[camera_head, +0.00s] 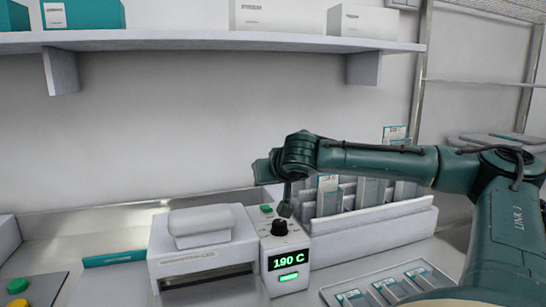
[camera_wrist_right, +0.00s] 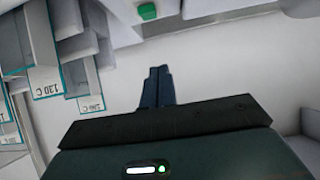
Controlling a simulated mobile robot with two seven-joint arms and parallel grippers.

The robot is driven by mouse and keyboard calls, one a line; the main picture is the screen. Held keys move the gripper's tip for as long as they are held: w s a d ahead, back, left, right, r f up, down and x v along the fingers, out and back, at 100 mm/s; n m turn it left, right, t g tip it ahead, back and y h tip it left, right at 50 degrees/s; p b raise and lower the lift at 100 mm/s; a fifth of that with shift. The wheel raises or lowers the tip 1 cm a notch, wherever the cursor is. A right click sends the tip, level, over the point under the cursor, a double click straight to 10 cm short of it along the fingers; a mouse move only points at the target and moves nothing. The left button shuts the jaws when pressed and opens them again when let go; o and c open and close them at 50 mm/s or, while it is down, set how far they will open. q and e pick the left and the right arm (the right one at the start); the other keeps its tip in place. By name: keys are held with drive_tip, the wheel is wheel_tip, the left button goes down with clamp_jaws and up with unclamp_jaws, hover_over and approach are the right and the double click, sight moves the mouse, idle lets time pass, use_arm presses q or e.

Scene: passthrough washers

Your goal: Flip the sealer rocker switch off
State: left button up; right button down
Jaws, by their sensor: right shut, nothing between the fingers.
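The sealer (camera_head: 205,247) is a white unit on the counter in the head view. Its control box (camera_head: 290,246) shows "190 C" in green on a dark display (camera_head: 288,259). A black knob (camera_head: 279,227) is on top of the box, and behind it sits the small green rocker switch (camera_head: 266,209). My right gripper (camera_head: 285,207) points down just right of the switch, above the box's back part. In the right wrist view its fingers (camera_wrist_right: 160,72) are together and empty, with the green switch (camera_wrist_right: 147,11) beyond the tips, apart from them. My left gripper is out of view.
A white rack (camera_head: 372,227) with teal-labelled pouches stands right of the control box. A tray (camera_head: 385,290) of pouches lies in front of it. A yellow and green button panel (camera_head: 22,288) is at far left. A shelf (camera_head: 200,40) with boxes hangs above.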

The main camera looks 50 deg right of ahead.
drive_tip(key=shift+s+a+r, duration=0.3)
drive_tip(key=shift+s+r, duration=0.2)
drive_tip(key=shift+r, duration=0.3)
drive_tip(key=shift+s+a+r, duration=0.3)
drive_tip(key=shift+s+r, duration=0.15)
drive_tip(key=shift+r, duration=0.4)
drive_tip(key=shift+s+a+r, duration=0.3)
drive_tip(key=shift+s+r, duration=0.2)
drive_tip(key=shift+r, duration=0.3)
